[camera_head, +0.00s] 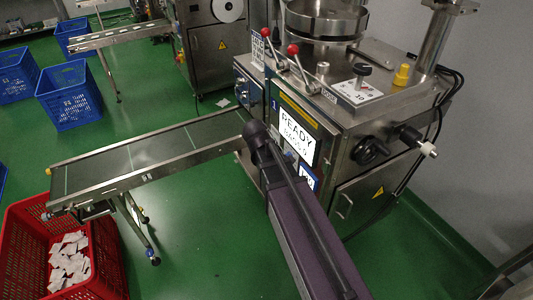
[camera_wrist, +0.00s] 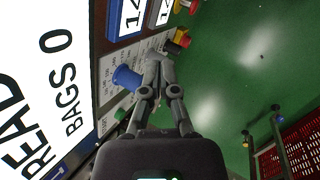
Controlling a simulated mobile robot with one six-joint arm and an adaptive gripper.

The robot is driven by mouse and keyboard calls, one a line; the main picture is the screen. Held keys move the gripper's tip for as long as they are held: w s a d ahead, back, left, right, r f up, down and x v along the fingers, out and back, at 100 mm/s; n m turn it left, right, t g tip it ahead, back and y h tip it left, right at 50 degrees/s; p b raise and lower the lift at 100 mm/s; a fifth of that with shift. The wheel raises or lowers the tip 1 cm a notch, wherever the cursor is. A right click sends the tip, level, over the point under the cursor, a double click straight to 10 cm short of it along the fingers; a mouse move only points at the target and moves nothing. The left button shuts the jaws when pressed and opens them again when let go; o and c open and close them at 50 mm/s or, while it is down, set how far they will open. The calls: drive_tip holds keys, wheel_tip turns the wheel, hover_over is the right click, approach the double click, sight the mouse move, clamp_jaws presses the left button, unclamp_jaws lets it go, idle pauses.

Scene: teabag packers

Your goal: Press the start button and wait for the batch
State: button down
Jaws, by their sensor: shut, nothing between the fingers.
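The packer's screen (camera_head: 297,137) is lit and reads READY with BAGS 0; it also fills the left of the wrist view (camera_wrist: 45,80). In the wrist view, my gripper (camera_wrist: 158,60) is shut and empty in front of the control panel (camera_wrist: 108,72). A blue round button (camera_wrist: 126,78) sticks out just left of the fingers. A red and yellow button (camera_wrist: 181,38) is beyond the fingertips. In the head view my arm hides the gripper and most of the panel.
A conveyor (camera_head: 150,160) runs left from the packer. A red crate (camera_head: 20,225) with several white bags stands below its end. Blue crates (camera_head: 70,95) and a second machine (camera_head: 215,50) are behind. Green floor (camera_head: 200,250) is clear in front.

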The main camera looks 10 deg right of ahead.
drive_tip(key=w+a+f+n+t+h+b, duration=0.2)
drive_tip(key=w+a+f+n+h+b, duration=0.2)
drive_tip(key=w+f+n+h+b, duration=0.55)
drive_tip(key=w+a+r+n+t+h+b, duration=0.1)
drive_tip(key=w+a+n+b, duration=0.4)
drive_tip(key=a+b, duration=0.5)
drive_tip(key=w+t+h+b, duration=0.1)
drive_tip(key=w+t+b, duration=0.1)
drive_tip(key=b, duration=0.2)
drive_tip(key=shift+a, duration=0.25)
drive_tip(key=shift+w+d, duration=0.1)
drive_tip(key=shift+d, duration=0.05)
drive_tip(key=x, duration=1.3)
drive_tip(key=shift+w+d, duration=0.2)
drive_tip(key=shift+d, duration=0.15)
drive_tip(key=shift+f, duration=0.1)
